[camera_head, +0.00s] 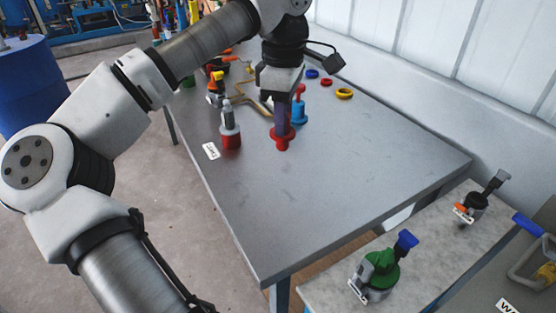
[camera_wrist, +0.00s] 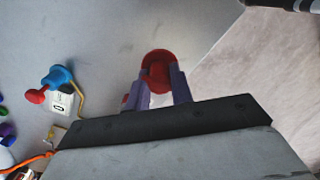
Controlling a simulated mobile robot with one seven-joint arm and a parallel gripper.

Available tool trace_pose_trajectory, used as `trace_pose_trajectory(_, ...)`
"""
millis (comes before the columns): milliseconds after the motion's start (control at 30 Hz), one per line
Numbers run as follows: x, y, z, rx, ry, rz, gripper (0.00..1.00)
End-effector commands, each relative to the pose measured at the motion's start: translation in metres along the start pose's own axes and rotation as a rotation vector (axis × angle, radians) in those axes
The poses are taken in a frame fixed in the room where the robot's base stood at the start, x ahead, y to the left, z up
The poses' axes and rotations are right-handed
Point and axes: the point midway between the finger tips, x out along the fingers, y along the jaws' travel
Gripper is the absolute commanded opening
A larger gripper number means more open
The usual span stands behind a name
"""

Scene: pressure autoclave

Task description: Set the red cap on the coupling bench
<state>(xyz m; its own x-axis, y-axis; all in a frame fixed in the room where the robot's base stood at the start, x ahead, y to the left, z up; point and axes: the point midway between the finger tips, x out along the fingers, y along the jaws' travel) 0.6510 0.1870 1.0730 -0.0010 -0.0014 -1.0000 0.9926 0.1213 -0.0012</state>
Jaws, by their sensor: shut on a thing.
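The red cap (camera_head: 282,141) is a wide-flanged red piece with a short stub. My gripper (camera_head: 281,124) points down at the grey bench and is shut on the cap from above. In the wrist view the cap (camera_wrist: 156,62) sits between the two purple fingers of my gripper (camera_wrist: 160,88). The grey bench top (camera_head: 340,170) lies below it; I cannot tell whether the cap touches it. A blue fitting with a red top (camera_head: 299,107) stands just behind and to the right in the head view.
A grey-and-red fitting (camera_head: 230,128) stands left of my gripper, near a small white label (camera_head: 211,151). Blue, red and yellow rings (camera_head: 344,93) lie farther back. A lower bench at right holds a green valve (camera_head: 379,270). The bench's front right is clear.

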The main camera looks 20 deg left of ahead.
Motion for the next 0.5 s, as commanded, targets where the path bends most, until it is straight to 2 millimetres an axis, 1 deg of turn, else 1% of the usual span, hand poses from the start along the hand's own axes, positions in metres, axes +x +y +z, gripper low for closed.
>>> trace_pose_trajectory(33,0.014,-0.001,0.000,0.001,-0.001,-0.002,0.00)
trace_pose_trajectory(100,0.033,-0.001,0.000,0.001,-0.001,-0.002,0.00)
trace_pose_trajectory(233,0.064,0.000,0.000,0.000,-0.001,-0.002,0.00)
trace_pose_trajectory(300,0.076,0.000,0.000,0.001,-0.001,0.000,0.00)
trace_pose_trajectory(367,0.084,0.000,0.000,0.001,-0.001,-0.001,0.00)
trace_pose_trajectory(500,0.093,0.001,0.000,-0.001,0.000,0.001,0.00)
